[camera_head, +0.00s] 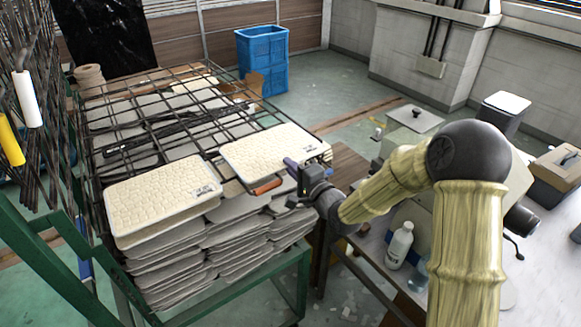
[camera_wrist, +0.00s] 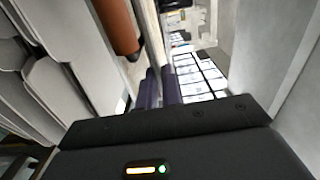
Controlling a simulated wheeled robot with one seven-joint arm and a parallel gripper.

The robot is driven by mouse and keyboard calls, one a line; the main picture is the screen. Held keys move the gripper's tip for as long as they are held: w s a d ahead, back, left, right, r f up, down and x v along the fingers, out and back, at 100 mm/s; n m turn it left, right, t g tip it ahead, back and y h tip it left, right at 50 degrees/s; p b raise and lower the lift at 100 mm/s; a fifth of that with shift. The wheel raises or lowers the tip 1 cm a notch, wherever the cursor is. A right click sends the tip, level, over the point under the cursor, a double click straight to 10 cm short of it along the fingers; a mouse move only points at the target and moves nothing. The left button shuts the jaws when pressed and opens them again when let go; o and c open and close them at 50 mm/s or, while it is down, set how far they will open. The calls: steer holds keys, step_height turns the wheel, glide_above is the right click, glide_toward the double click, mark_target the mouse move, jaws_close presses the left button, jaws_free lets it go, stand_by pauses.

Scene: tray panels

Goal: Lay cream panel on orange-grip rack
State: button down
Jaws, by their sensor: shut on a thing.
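A cream panel (camera_head: 270,152) with a quilted-looking top lies nearly flat over the right part of the wire rack (camera_head: 185,72). My gripper (camera_head: 297,168) is at this panel's near right edge and is shut on it. Whether the panel touches the rack bars below cannot be told. The orange grip (camera_head: 267,187) is just left of my gripper, below the panel's near edge; it also shows in the wrist view (camera_wrist: 115,25), beside my purple fingers (camera_wrist: 161,88). A second cream panel (camera_head: 160,195) with a small label lies at the front left on a stack.
Stacks of grey panels (camera_head: 190,262) fill the space under the rack, inside a green frame (camera_head: 225,292). A table with a white bottle (camera_head: 399,246) is at the right, close to my arm.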

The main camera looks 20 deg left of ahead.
stand_by(0.4)
steer(key=c, duration=1.5)
jaws_free()
steer(key=shift+f+b, duration=0.4)
steer(key=shift+f, duration=0.05)
steer(key=shift+d, duration=0.1)
steer(key=v, duration=0.7)
stand_by(0.8)
stand_by(0.4)
